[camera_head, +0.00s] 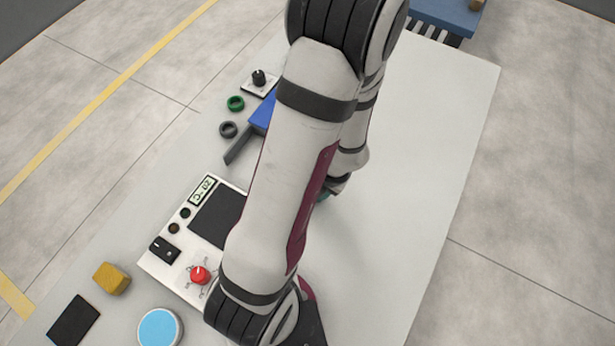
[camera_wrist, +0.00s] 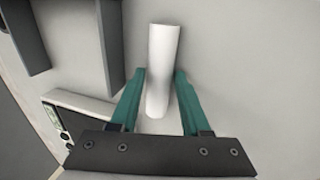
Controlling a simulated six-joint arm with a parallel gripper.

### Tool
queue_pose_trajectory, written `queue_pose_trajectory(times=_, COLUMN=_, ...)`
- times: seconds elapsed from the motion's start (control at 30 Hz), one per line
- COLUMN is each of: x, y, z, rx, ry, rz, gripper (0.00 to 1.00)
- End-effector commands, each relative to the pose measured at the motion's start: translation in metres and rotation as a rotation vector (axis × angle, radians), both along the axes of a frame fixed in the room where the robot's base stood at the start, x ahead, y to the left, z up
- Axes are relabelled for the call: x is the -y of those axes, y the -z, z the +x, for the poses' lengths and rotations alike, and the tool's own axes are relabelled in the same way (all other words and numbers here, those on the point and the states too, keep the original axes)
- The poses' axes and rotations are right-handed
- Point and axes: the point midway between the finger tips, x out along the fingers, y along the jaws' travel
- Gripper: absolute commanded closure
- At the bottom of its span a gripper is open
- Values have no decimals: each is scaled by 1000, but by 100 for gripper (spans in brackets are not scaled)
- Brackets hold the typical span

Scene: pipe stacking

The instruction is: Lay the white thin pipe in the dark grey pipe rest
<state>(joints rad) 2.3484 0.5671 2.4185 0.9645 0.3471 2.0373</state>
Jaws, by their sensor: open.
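The white thin pipe (camera_wrist: 163,60) shows in the wrist view, with its lower end between the two teal fingers of my gripper (camera_wrist: 158,78). The fingers are open, one on each side of the pipe, with a gap visible on both sides. A dark grey piece with two prongs (camera_wrist: 108,40), which looks like the pipe rest, is at the upper left of the wrist view, apart from the pipe.
In the head view, a control panel (camera_head: 148,262) with a red knob (camera_head: 199,275) lies left of my arm. A blue item (camera_head: 262,117) and a dark grey bar (camera_head: 240,149) lie partly behind my arm. The right side of the table (camera_head: 430,150) is clear.

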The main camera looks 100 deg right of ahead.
Motion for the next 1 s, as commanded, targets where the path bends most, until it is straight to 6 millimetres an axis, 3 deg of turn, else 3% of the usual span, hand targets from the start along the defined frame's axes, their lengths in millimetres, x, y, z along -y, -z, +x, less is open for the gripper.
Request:
queue_pose_trajectory(times=0.07, x=0, y=0, z=0, rx=0, ry=1, rz=0, gripper=57)
queue_pose_trajectory(times=0.3, x=0, y=-1, z=0, rx=1, ry=1, rz=-1, gripper=100)
queue_pose_trajectory(times=0.77, x=0, y=-1, z=0, rx=0, ry=1, rz=-1, gripper=100)
queue_pose_trajectory(times=1.0, x=1, y=-19, z=-1, rx=-1, ry=0, rz=-5, gripper=100)
